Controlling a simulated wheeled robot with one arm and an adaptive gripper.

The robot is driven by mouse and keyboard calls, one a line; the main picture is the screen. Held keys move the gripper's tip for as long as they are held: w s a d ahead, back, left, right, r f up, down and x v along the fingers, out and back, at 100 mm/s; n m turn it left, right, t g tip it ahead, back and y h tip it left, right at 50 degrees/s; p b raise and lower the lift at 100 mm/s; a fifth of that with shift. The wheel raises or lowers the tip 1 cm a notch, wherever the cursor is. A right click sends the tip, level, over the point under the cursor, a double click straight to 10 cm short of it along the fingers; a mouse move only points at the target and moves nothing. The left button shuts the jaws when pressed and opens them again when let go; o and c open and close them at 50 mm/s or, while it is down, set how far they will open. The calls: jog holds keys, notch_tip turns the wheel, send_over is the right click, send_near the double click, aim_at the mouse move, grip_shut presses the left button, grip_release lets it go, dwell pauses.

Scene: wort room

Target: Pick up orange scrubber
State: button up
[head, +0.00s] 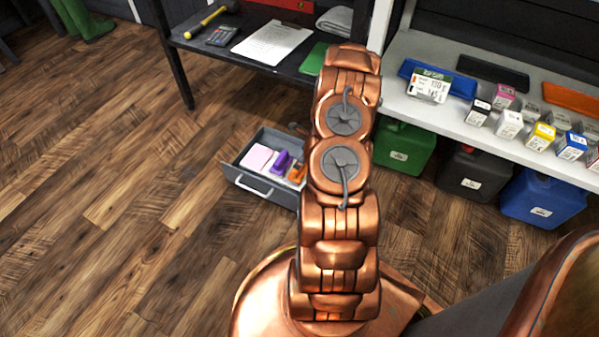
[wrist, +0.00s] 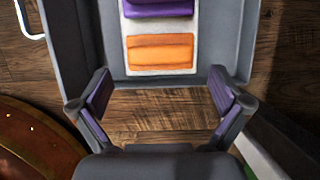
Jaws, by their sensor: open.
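The orange scrubber (wrist: 160,53) lies in the open grey drawer (wrist: 70,40), an orange block on a whitish base in the wrist view. In the head view the orange scrubber (head: 296,173) is partly hidden by my arm, at the right end of the drawer (head: 236,177). My gripper (wrist: 160,76) is open and empty, its purple-padded fingers spread to either side below the scrubber in the picture. The fingers do not visibly touch it. My gripper is hidden behind my arm in the head view.
A purple scrubber (head: 282,162) and a pink item (head: 257,157) lie beside the orange one in the drawer. Green (head: 404,146), black (head: 466,174) and blue (head: 542,197) jugs stand under the shelf at right. The wooden floor left of the drawer is clear.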

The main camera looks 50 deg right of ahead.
jog(key=shift+s+b+x, duration=0.1)
jog(key=shift+b+x, duration=0.75)
jog(key=shift+x, duration=0.8)
jog(key=shift+s+b+x, duration=0.15)
jog(key=shift+b+x, duration=0.65)
jog(key=shift+x, duration=0.85)
jog(key=shift+c, duration=0.2)
jog(key=c, duration=0.8)
